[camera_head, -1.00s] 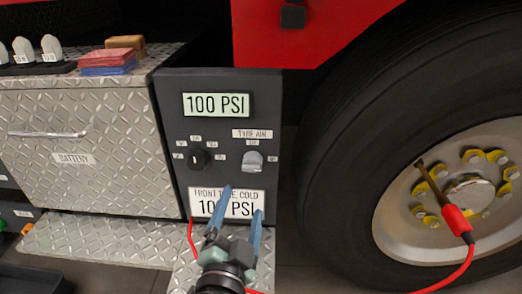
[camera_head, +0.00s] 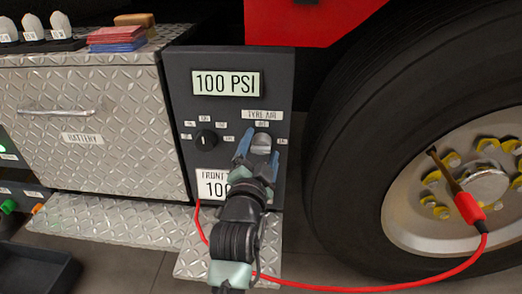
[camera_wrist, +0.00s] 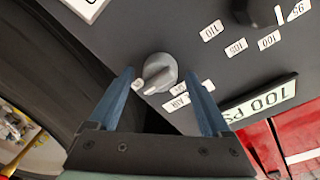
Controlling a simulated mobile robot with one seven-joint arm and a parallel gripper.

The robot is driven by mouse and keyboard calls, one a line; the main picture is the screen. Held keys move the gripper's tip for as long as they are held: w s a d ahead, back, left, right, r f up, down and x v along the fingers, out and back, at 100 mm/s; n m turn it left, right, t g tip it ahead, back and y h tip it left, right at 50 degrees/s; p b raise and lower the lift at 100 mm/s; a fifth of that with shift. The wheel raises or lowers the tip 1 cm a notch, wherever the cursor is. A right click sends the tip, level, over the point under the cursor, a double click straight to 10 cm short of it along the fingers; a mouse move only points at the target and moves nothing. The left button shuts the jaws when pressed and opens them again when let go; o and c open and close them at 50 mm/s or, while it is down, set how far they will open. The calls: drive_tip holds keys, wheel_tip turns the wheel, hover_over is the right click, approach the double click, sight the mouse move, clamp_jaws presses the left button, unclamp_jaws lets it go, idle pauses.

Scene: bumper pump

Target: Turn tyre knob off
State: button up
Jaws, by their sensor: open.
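The grey tyre air knob (camera_head: 261,142) is on the right side of the dark control panel (camera_head: 180,75), under its "TYRE AIR" label. It also shows in the wrist view (camera_wrist: 160,72), with its ridge pointing down and left. My gripper (camera_head: 257,150) is open, with its blue fingers on either side of the knob. In the wrist view, the fingertips (camera_wrist: 160,80) straddle the knob with gaps on both sides. I cannot tell how deep the fingers reach. My wrist hides part of the "FRONT TYRE, COLD" label.
A black pressure knob (camera_head: 205,139) sits to the left on the panel, below the display (camera_head: 226,83) reading 100 PSI. A red hose (camera_head: 380,288) runs to the large wheel (camera_head: 400,150) at right. A metal step (camera_head: 110,218) lies below.

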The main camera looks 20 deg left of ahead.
drive_tip(key=shift+c, duration=0.2)
clamp_jaws()
idle(0.3)
drive_tip(key=shift+n, duration=0.4)
drive_tip(key=n+p, duration=0.1)
drive_tip(key=n, duration=0.3)
drive_tip(key=shift+a+r, duration=0.1)
drive_tip(key=n+p, duration=0.1)
drive_tip(key=n, duration=0.2)
drive_tip(key=n+p, duration=0.1)
drive_tip(key=n, duration=0.1)
drive_tip(key=shift+a+n+t+y, duration=0.1)
drive_tip(key=shift+n+t+y, duration=0.3)
drive_tip(key=n+p, duration=0.2)
drive_tip(key=n, duration=0.2)
drive_tip(key=shift+n+y, duration=0.3)
drive_tip(key=shift+y, duration=0.1)
drive_tip(key=shift+a+f+n+p, duration=0.15)
drive_tip(key=shift+n+p, duration=0.25)
drive_tip(key=shift+n, duration=0.5)
drive_tip(key=shift+d+f+n+p, duration=0.1)
drive_tip(key=shift+n+p, duration=0.25)
drive_tip(key=shift+n, duration=0.85)
